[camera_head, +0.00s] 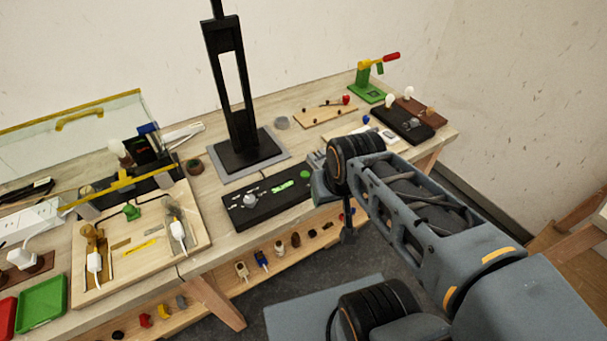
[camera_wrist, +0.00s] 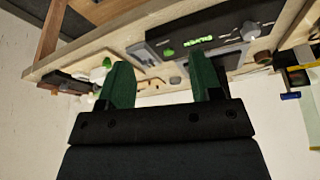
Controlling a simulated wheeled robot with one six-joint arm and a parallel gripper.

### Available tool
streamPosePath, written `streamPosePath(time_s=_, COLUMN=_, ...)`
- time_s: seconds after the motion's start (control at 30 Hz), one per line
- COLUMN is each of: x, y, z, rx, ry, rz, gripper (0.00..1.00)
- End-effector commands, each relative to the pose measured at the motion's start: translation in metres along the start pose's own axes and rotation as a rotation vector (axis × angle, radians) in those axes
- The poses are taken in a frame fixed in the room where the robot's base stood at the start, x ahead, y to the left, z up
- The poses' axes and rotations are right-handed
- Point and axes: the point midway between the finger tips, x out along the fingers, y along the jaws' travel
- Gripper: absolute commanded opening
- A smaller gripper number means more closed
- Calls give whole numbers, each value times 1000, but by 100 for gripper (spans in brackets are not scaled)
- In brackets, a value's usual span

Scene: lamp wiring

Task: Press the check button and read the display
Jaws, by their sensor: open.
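A black tester box (camera_head: 238,212) lies on the bench, with a pale knob (camera_head: 250,200), a green display (camera_head: 283,186) and a round green button (camera_head: 305,174) at its right end. The display shows green marks too small to read. In the wrist view, which looks upside down, the box (camera_wrist: 215,20) is at the top, with the display (camera_wrist: 194,40), the button (camera_wrist: 168,53) and the knob (camera_wrist: 250,30). My gripper (camera_wrist: 162,75) is open, its two green fingers apart and empty. The button appears between and beyond the fingertips; I see no contact.
A black stand (camera_head: 240,150) rises behind the box. A wooden tray (camera_head: 150,265) with lamp parts is at left, beside a green bin (camera_head: 42,300). A green clamp (camera_head: 366,88) and a dark block with bulbs (camera_head: 405,122) are at back right. A lower shelf holds small parts.

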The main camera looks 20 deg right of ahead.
Motion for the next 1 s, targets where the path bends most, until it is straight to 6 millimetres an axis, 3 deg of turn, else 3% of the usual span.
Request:
streamPosePath(time_s=0.4, x=0, y=0, z=0, rx=0, ry=0, rz=0, gripper=58)
streamPosePath(time_s=1.0, x=0, y=0, z=0, rx=0, ry=0, rz=0, gripper=1)
